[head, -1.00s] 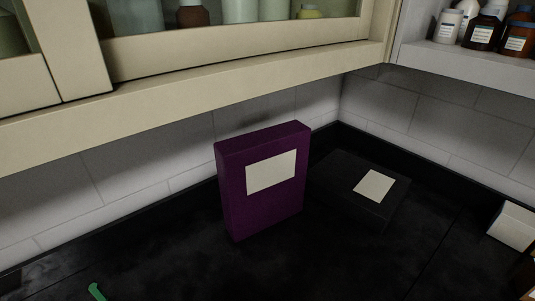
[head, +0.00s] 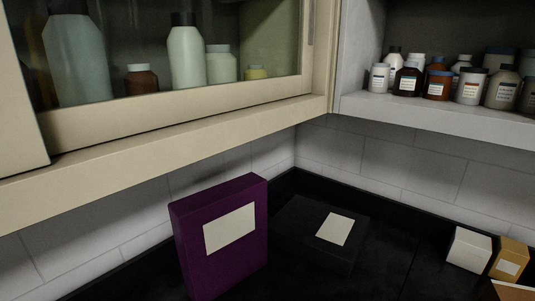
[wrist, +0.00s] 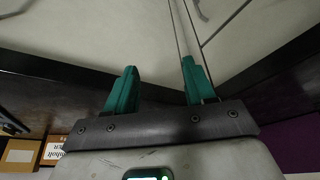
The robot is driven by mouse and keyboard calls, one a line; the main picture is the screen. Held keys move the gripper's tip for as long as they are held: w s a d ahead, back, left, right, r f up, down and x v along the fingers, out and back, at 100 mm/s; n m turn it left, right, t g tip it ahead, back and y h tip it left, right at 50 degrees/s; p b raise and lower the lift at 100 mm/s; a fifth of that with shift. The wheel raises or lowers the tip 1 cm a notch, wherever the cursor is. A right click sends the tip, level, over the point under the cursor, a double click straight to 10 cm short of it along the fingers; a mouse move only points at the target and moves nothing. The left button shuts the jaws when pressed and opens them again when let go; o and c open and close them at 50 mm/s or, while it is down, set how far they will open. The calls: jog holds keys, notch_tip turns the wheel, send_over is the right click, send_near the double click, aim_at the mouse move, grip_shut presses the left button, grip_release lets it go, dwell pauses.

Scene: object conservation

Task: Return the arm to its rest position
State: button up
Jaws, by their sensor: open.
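My gripper (wrist: 160,88) shows in the wrist view with its two green fingers spread apart and nothing between them. Beyond the fingers are a pale panel and a dark edge. In the head view neither my gripper nor my arm shows.
A purple box (head: 222,240) stands upright on the black counter, beside a flat black box (head: 300,228). A white box (head: 468,249) and an orange-brown box (head: 509,260) stand at the right. Above are a glass-fronted cabinet (head: 160,115) and a bottle shelf (head: 440,118).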

jog(key=s+f+g, duration=0.2)
jog(key=s+f, duration=0.1)
jog(key=s, duration=0.3)
jog(key=shift+s+d+f+g, duration=0.3)
jog(key=shift+s+d+f, duration=0.1)
